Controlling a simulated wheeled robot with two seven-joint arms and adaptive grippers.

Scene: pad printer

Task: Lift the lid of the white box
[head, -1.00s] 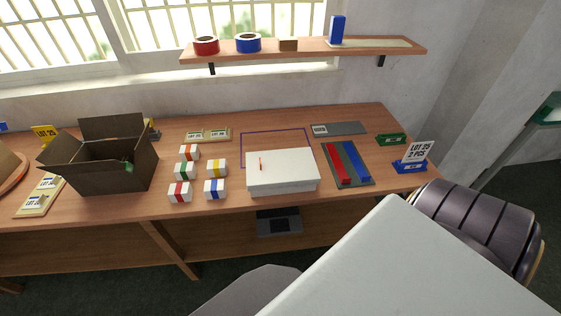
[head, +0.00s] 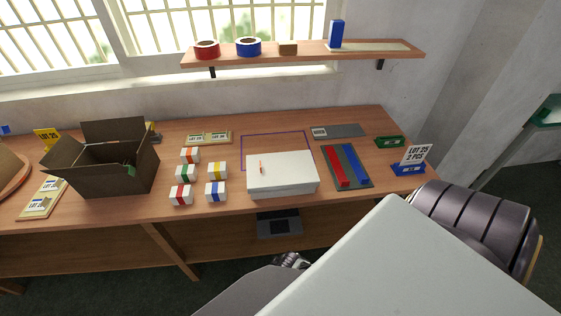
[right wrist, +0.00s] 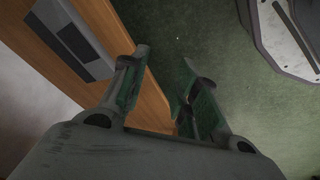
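The white box (head: 283,184) stands shut on the table, near its front edge. Its white lid (head: 290,167) lies flat on top, with a small upright orange tab (head: 261,169) on its left part. In the right wrist view, my right gripper (right wrist: 164,58) is open and empty, over the green floor beside a wooden edge. The white box does not show in that view. In the head view, a grey arm part of mine shows below the table front; the fingers cannot be made out. My left gripper is not in view.
Several small white boxes with coloured bands (head: 190,171) stand left of the white box. An open dark carton (head: 108,175) is farther left. A mat (head: 363,171) with red and blue bars lies to the right. A purple outline (head: 277,135) behind the box encloses bare tabletop.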

